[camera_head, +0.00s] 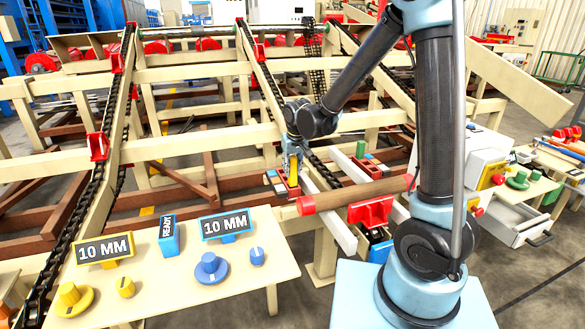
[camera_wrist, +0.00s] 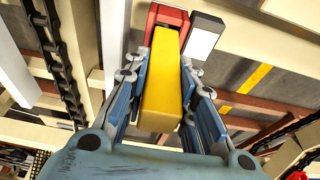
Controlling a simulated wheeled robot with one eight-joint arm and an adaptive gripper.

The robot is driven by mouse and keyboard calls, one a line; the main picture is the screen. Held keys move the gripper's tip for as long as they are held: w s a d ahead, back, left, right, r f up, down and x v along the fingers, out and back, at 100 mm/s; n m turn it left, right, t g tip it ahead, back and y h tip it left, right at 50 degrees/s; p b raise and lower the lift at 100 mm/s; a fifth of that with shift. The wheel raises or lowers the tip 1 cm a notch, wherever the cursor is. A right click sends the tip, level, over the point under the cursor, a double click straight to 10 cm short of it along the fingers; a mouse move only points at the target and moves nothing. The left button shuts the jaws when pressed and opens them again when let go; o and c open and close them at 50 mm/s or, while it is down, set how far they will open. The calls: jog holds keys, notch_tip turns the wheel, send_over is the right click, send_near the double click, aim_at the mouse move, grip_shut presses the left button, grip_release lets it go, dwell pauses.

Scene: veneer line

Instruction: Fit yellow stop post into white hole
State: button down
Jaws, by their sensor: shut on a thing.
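My gripper (camera_head: 292,153) is shut on the yellow stop post (camera_wrist: 163,85), a long square bar between its two blue-grey fingers in the wrist view (camera_wrist: 164,62). The post (camera_head: 293,171) points down in the head view. Its far end is at a red block (camera_wrist: 168,15); I cannot tell whether it touches or enters it. Right beside that block is a dark block with a white face (camera_wrist: 201,42), to the right of the post's end. The white hole's opening is not clearly visible. In the head view, small coloured blocks (camera_head: 271,177) sit around the post's lower end.
A brown roller with red ends (camera_head: 350,195) lies just right of the post. A chain (camera_wrist: 62,60) runs left in the wrist view. Cream beams (camera_head: 195,134) surround the spot. A control table (camera_head: 190,275) with "10 MM" signs (camera_head: 104,249) stands at the front left.

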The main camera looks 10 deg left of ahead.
aim_at(292, 176)
jog(key=shift+f, duration=2.2)
jog(key=c, duration=1.2)
grip_release()
jog(key=shift+c, duration=0.2)
jog(key=shift+v, duration=5.9)
